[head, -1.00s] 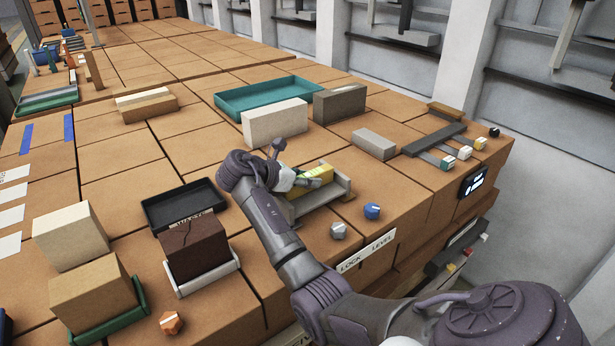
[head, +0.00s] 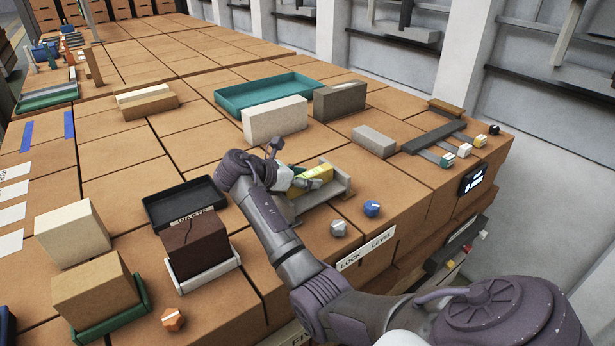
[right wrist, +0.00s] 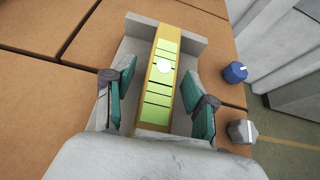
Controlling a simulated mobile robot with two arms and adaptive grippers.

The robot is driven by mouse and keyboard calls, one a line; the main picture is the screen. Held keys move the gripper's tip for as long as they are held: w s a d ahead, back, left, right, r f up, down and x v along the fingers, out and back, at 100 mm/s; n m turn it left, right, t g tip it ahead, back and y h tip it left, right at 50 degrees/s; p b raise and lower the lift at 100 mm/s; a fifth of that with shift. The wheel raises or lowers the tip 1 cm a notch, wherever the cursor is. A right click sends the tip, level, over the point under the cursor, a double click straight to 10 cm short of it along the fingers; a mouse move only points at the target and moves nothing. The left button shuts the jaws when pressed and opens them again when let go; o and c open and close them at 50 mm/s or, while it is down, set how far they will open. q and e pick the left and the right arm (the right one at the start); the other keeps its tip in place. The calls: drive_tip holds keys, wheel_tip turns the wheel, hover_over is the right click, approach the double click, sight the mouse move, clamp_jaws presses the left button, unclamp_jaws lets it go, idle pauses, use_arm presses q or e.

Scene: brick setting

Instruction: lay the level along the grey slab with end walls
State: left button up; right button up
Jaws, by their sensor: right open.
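The level is a yellow block with a green-yellow marked face and a pale round spot. The slab's near end is hidden. My left gripper is out of view.
A grey knob (head: 339,228) and a blue knob (head: 372,208) stand near the slab, by the table's front edge. A pale block (head: 275,120) and a teal tray (head: 268,92) lie behind. A dark cracked brick (head: 195,243) stands to the left in a white holder.

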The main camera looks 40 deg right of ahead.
drive_tip(key=p+v, duration=0.8)
drive_tip(key=v, duration=0.3)
drive_tip(key=shift+a+r, duration=0.15)
drive_tip(key=shift+a, duration=0.05)
